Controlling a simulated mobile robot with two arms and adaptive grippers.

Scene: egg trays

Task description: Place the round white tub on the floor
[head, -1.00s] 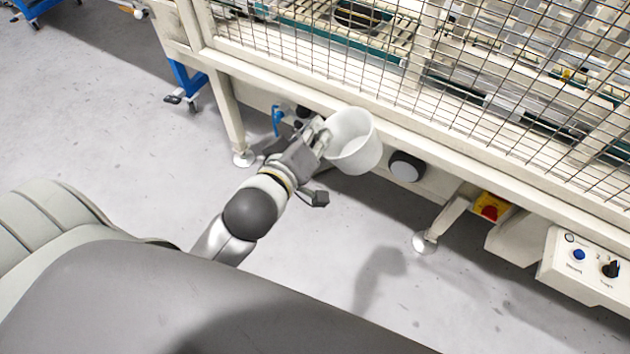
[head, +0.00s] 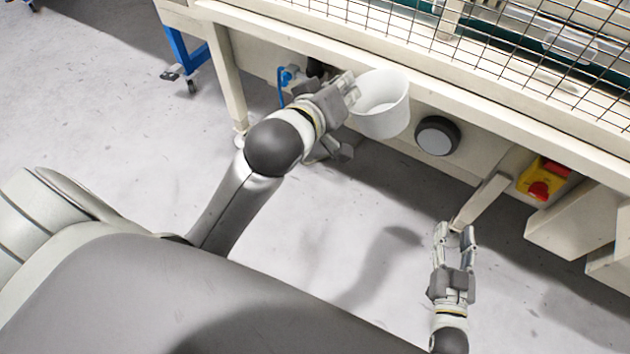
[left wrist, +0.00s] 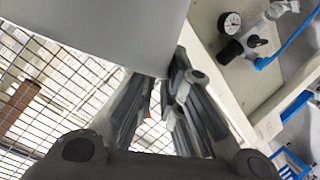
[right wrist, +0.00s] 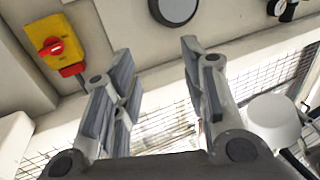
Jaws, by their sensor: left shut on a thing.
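The round white tub (head: 382,112) is in the air beside the machine's front beam, its open top facing up and tilted a little toward me. My left gripper (head: 350,92) is shut on the tub's left side wall. In the left wrist view the tub (left wrist: 110,35) fills the upper left, with the fingers (left wrist: 165,88) at its edge. My right gripper (head: 456,232) is open and empty, below and right of the tub. In the right wrist view its fingers (right wrist: 153,75) stand apart with nothing between them, and the tub (right wrist: 272,120) shows at the right.
The machine frame (head: 300,40) with wire mesh runs along the back. A round dark-rimmed knob (head: 437,136) and a red-yellow switch (head: 540,182) are on its front. A gauge (left wrist: 232,22) and blue hose are near my left gripper. The grey floor (head: 330,220) in front is clear.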

